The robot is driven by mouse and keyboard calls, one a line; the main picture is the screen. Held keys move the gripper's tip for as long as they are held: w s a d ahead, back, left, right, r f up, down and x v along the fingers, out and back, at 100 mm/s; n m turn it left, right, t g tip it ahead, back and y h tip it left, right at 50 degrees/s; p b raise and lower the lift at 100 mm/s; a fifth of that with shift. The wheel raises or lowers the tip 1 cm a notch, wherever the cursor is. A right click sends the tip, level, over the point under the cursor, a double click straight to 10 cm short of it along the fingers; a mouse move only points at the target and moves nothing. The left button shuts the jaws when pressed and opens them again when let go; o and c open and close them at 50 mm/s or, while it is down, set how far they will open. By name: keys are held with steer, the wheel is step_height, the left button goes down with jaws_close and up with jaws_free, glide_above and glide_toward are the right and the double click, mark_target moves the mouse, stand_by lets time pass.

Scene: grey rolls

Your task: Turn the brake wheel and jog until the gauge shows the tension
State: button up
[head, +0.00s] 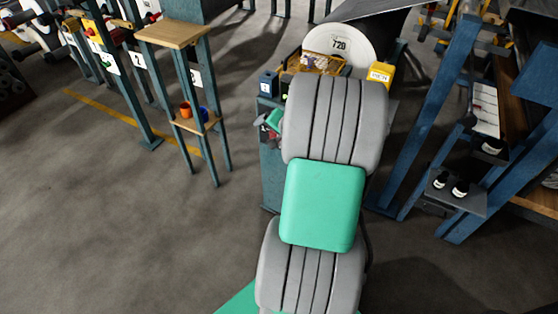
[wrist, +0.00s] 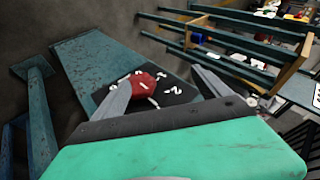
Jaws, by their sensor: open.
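A red knob-like wheel (wrist: 143,83) with white marks sits on a black plate (wrist: 176,94) with white numbers on a worn teal post, in the wrist view. My gripper (wrist: 162,79) is open, its two grey fingers apart on the left and right of the wheel as seen here. I cannot tell whether either finger touches it. In the head view my arm covers most of this spot; only a bit of my green gripper (head: 274,119) shows by the teal stand. I cannot make out a gauge needle in either view.
A white round roll end marked 720 (head: 338,44) stands behind my arm, with an orange-brown tray (head: 303,64) and a yellow box (head: 380,74) near it. Blue posts (head: 436,100) and a shelf (head: 455,198) crowd the right. A small stand (head: 175,36) is left; floor before it is clear.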

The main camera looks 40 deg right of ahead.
steer(key=s+d+f+m+h+b, duration=0.1)
steer(key=s+d+f+m, duration=0.1)
steer(key=d+f, duration=0.3)
steer(key=shift+t, duration=0.4)
steer(key=x, duration=0.4)
steer(key=b+x, duration=0.1)
steer(key=x, duration=0.2)
steer(key=shift+w+d, duration=0.25)
steer(key=shift+w, duration=0.2)
steer(key=c, duration=1.4)
